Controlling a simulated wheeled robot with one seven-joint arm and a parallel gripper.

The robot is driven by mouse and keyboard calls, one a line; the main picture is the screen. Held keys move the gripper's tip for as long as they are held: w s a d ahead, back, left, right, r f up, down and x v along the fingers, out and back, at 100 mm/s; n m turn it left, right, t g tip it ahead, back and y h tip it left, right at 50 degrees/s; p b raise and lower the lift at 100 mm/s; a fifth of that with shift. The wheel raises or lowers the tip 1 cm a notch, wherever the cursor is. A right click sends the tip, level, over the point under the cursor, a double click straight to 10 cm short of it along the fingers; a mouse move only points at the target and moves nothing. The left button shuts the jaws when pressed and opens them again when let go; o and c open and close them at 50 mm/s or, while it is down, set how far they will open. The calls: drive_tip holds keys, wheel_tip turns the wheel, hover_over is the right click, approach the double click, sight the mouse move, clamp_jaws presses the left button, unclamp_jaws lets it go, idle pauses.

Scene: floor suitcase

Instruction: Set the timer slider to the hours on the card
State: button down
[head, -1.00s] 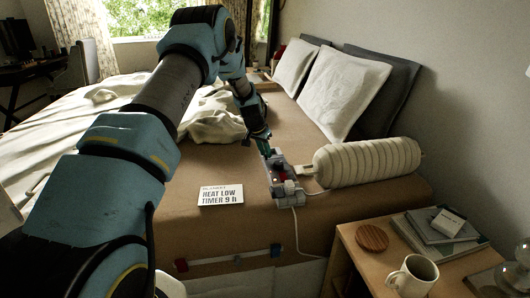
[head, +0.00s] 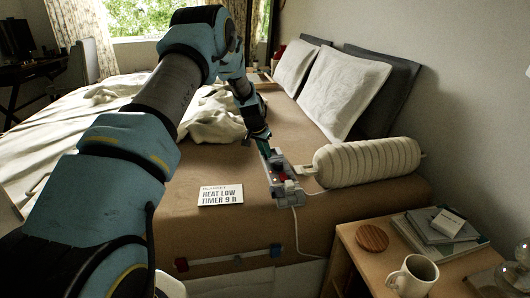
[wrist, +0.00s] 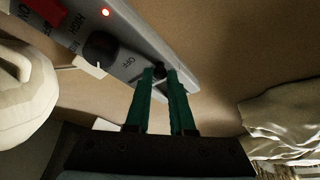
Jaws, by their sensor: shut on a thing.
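The card (head: 220,195) lies on the bed and reads "HEAT LOW TIMER 9 h". The grey control box (head: 285,190) sits on the bed to the right of the card. In the wrist view the box (wrist: 150,62) shows a black dial (wrist: 100,47) by the word OFF, a red part (wrist: 40,12) and a lit red light. My gripper (wrist: 160,75) is shut on a small dark slider knob (wrist: 158,70) at the end of the box. The timer scale and the slider's setting cannot be read. In the head view my gripper (head: 267,152) is at the far end of the box.
A rolled cream blanket (head: 367,162) lies right of the box, with a cord running down the bed's side. Pillows (head: 340,90) are behind. A nightstand (head: 350,240) with a mug (head: 410,275), coaster and books stands at the right.

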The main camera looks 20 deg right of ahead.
sight(282, 159)
drive_tip(key=d, duration=0.4)
drive_tip(key=d+b, duration=0.1)
drive_tip(key=d, duration=0.1)
drive_tip(key=shift+s+d, duration=0.3)
drive_tip(key=shift+s, duration=0.1)
drive_tip(key=shift+d, duration=0.2)
drive_tip(key=shift+s, duration=0.1)
drive_tip(key=c, duration=0.8)
unclamp_jaws()
drive_tip(key=shift+d, duration=0.1)
drive_tip(key=shift+c, duration=0.2)
drive_tip(key=shift+o, duration=0.3)
